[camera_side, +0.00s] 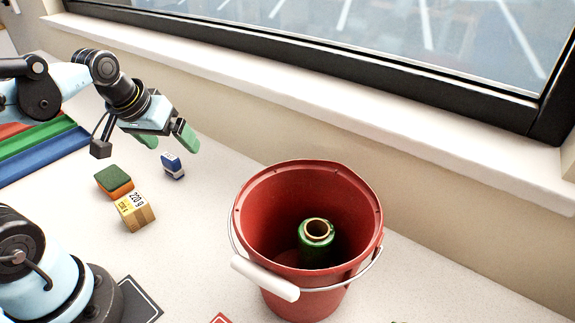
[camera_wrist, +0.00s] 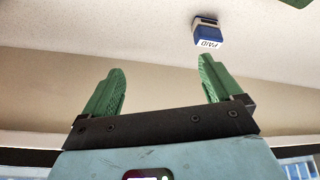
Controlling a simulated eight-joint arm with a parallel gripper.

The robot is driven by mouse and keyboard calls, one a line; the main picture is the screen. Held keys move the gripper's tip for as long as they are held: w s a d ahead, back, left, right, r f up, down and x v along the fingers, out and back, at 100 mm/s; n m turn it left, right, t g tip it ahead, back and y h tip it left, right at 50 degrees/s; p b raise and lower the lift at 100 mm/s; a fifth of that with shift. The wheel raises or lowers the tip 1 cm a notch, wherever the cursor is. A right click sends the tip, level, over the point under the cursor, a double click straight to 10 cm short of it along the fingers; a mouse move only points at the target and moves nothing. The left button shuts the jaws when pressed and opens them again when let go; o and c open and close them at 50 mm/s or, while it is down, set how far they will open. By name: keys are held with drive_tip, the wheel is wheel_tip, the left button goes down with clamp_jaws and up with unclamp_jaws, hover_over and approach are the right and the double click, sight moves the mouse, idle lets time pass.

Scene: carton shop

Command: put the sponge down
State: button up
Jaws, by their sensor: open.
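The sponge (camera_side: 114,183), an orange block with a dark green top, lies on the table in the side view, left of and below my gripper (camera_side: 168,142). It stands apart from my fingers, beside a small tan box. My gripper's two green fingers are spread apart above the table, with nothing between them. In the wrist view, my gripper (camera_wrist: 160,70) is also empty. A green edge shows at the top right corner there; I cannot tell what it belongs to.
The tan box (camera_side: 135,213) carries a "220 g" label. A blue stamp (camera_side: 172,162) marked "PAID" (camera_wrist: 208,34) stands near my fingers. A red bucket (camera_side: 350,200) holds a green roll (camera_side: 316,245). Coloured strips (camera_side: 50,145) lie left. The window sill (camera_side: 290,100) runs behind.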

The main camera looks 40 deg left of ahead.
drive_tip(key=d+m+t+h, duration=0.1)
drive_tip(key=d+m+t, duration=0.1)
drive_tip(key=d+m, duration=0.2)
drive_tip(key=d, duration=0.3)
drive_tip(key=shift+m, duration=0.4)
